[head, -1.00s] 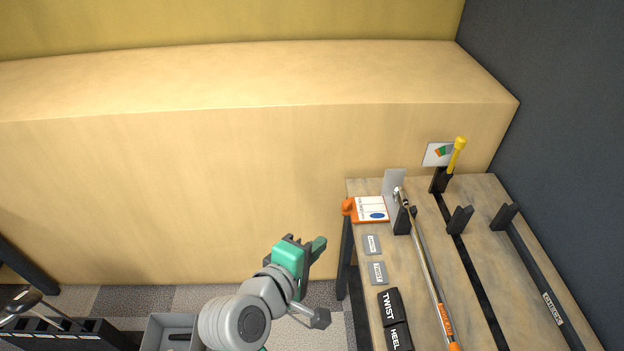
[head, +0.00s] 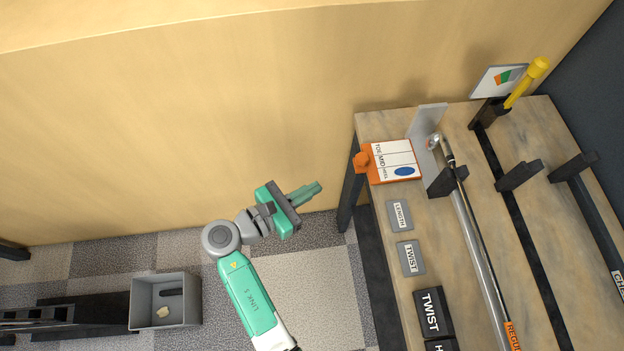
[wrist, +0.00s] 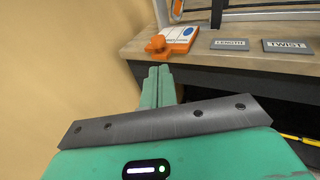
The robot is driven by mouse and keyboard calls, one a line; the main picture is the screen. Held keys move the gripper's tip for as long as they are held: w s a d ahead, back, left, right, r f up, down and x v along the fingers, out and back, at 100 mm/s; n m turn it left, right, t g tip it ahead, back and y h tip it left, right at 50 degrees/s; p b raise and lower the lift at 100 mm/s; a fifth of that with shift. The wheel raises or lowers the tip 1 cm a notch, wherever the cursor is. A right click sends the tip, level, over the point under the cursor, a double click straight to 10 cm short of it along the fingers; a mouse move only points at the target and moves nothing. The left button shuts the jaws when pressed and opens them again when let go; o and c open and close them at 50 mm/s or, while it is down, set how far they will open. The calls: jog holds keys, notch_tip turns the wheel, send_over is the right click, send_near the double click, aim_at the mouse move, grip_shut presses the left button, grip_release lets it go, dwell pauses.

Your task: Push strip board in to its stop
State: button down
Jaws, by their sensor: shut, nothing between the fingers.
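The strip board is an orange board with a white card and a blue oval (head: 394,161), lying at the near left corner of the workbench top. An orange knob (head: 361,161) sticks out past the bench's left edge. It also shows in the wrist view (wrist: 175,40), ahead of my fingers. A grey upright plate (head: 428,135) stands at the board's right side; I cannot tell whether they touch. My green gripper (head: 312,190) is shut and empty, left of the bench and apart from the knob, its fingers pointing toward the bench.
Grey plates marked LENGTH (head: 400,216) and TWIST (head: 411,258) and a black TWIST block (head: 432,311) lie on the bench (head: 385,290). A club (head: 470,230) rests in a black holder. A grey bin (head: 165,300) stands lower left.

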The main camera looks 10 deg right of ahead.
aim_at(358, 162)
jog(key=b+x, duration=0.2)
jog(key=x, duration=0.9)
jog(key=shift+w, duration=0.1)
jog(key=shift+r, duration=0.1)
